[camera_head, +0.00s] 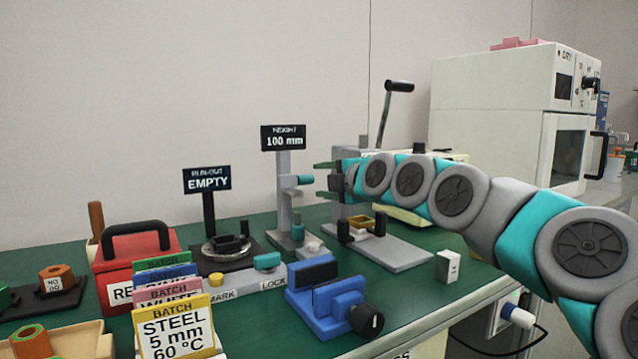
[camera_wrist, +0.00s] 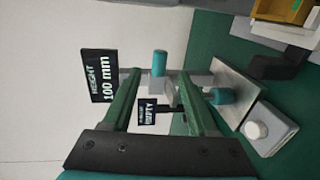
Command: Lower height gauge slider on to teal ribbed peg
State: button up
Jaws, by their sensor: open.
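The height gauge (camera_head: 284,190) is a grey column on a base, with a sign reading "HEIGHT 100 mm" (camera_head: 283,138). Its slider carries a teal knob (camera_head: 304,180), high above the base; the knob also shows in the wrist view (camera_wrist: 159,63). The teal peg (camera_head: 298,233) stands low at the column, below the slider; it shows in the wrist view (camera_wrist: 220,96), partly behind a finger. My gripper (camera_head: 322,180) is open and empty, level with the knob on its right. In the wrist view the knob appears between the fingertips, with no contact visible.
A grey fixture plate (camera_head: 405,256) with dark posts lies to the right of the gauge. A run-out stand signed "EMPTY" (camera_head: 207,179) is on the left. A blue vise (camera_head: 325,300) stands in front. A white oven-like box (camera_head: 490,110) is behind my arm.

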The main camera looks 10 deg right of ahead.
aim_at(310, 180)
jog(key=shift+w, duration=0.55)
jog(key=shift+x, duration=3.4)
grip_shut()
jog(key=shift+f, duration=0.15)
